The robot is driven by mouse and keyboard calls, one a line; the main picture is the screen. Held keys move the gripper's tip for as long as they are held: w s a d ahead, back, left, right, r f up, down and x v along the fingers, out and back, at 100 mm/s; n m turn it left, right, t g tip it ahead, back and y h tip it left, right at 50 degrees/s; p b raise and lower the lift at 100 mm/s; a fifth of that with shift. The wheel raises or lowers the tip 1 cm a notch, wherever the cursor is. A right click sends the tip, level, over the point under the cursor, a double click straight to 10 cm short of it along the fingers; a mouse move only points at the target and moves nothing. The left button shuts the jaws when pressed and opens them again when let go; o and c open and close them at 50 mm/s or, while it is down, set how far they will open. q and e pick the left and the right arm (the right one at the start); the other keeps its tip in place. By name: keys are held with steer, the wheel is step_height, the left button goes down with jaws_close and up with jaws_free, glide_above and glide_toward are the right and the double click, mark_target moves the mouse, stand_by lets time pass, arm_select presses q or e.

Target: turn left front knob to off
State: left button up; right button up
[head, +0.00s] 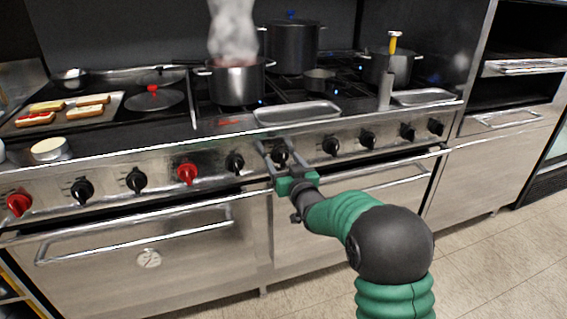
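A row of knobs runs along the front panel of the steel range (210,153). My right gripper (279,147) reaches up to a black knob (281,156), with its two fingers apart on either side of it; I cannot tell whether they touch it. Another black knob (235,162) is just left of the gripper, and a red knob (187,172) is further left. A second red knob (19,203) is at the far left. Which knob is the left front one is not marked legibly. A steaming pot (236,84) stands on the burners behind the gripper. My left gripper is not in view.
Oven handles (140,232) stick out below the knobs. A metal tray (297,113) lies at the range's front edge. More pots (291,48) stand behind, and a griddle with bread (66,107) is at left. The floor (490,250) at right is clear.

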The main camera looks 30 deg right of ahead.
steer(key=shift+r, duration=0.1)
steer(key=shift+s, duration=0.25)
steer(key=p+v, duration=0.3)
steer(key=v, duration=1.3)
steer(key=shift+a+p, duration=0.2)
steer(key=shift+p, duration=0.15)
steer(key=shift+s, duration=0.15)
